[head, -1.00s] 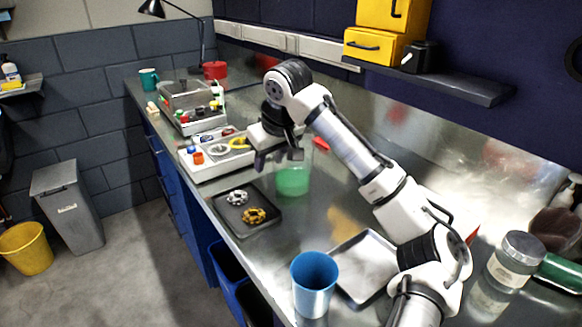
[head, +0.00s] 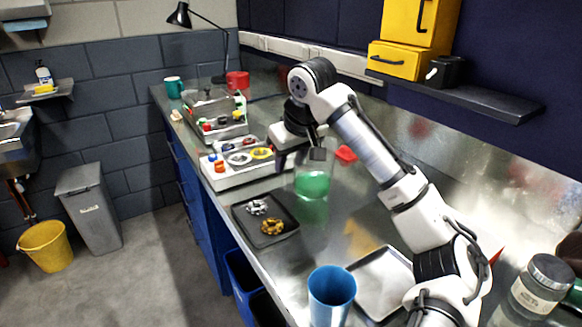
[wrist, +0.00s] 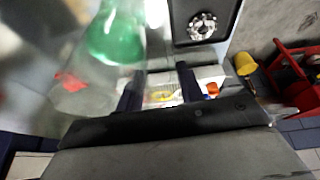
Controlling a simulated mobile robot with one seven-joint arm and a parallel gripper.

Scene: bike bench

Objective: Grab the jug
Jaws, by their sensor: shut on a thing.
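The jug (head: 312,184) is clear and holds green liquid. It stands on the steel bench, just right of the dark tray. In the wrist view the jug (wrist: 115,40) is at the upper left, blurred and close to the fingers. My gripper (head: 301,158) is at the jug's upper part, with one finger on each side of a narrow gap. In the wrist view my gripper (wrist: 158,90) is shut on the jug with its fingers apart. The exact contact is hard to see through the clear wall.
A dark tray (head: 247,226) with metal gear parts lies left of the jug. Behind it is a white parts box (head: 228,182). A blue cup (head: 331,297) and a pale metal tray (head: 375,296) stand nearer. A red item (head: 346,154) lies behind the jug.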

